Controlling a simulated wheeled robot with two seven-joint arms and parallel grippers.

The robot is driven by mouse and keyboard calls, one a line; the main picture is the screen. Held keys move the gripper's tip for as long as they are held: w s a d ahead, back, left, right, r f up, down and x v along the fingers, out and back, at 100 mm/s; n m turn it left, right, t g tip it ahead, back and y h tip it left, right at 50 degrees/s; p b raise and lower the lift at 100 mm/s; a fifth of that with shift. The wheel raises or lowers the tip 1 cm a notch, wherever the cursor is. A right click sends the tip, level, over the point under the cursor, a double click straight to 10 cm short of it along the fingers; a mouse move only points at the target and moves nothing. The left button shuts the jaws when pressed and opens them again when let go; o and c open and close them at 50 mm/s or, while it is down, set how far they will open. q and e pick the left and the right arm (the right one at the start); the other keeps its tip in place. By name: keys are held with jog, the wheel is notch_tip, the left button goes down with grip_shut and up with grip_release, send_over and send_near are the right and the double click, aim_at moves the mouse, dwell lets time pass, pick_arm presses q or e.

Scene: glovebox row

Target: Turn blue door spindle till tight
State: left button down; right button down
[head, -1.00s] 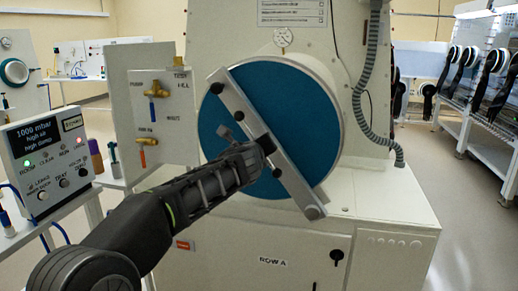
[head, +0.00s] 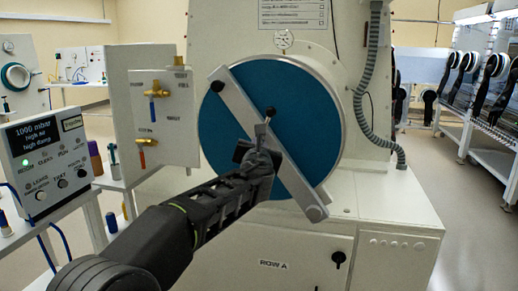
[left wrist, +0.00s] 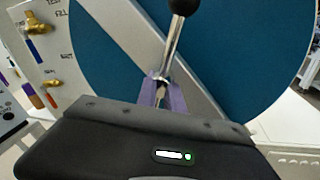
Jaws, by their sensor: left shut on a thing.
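The round blue door (head: 230,125) of the chamber faces me, and it also shows in the left wrist view (left wrist: 240,50). A grey bar (head: 235,102) crosses it from upper left to lower right. A metal spindle handle (left wrist: 172,45) with a black ball knob (head: 270,112) stands out at the bar's middle. My left gripper (head: 264,140) is shut on the handle below the knob. Its purple finger pads (left wrist: 163,94) sit at the handle in the left wrist view. The spindle's root is hidden behind the gripper. My right gripper is out of view.
A valve panel (head: 170,110) with brass valves stands left of the door. A display box (head: 48,150) reading 1000 mbar is at the far left. A grey ribbed hose (head: 366,100) hangs right of the door. The white cabinet (head: 390,215) is below.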

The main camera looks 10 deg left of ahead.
pick_arm(q)
jog(key=shift+f+m+b, duration=0.15)
jog(key=shift+m+b, duration=0.15)
jog(key=shift+m, duration=0.7)
jog(key=c, duration=1.5)
grip_release()
jog(key=s, duration=0.2)
jog(key=s+b, duration=0.1)
jog(key=s, duration=0.2)
jog(key=s+d, duration=0.1)
jog(key=s, duration=0.1)
jog(key=shift+s+d+b, duration=0.1)
jog(key=shift+s+b, duration=0.2)
jog(key=shift+s, duration=0.05)
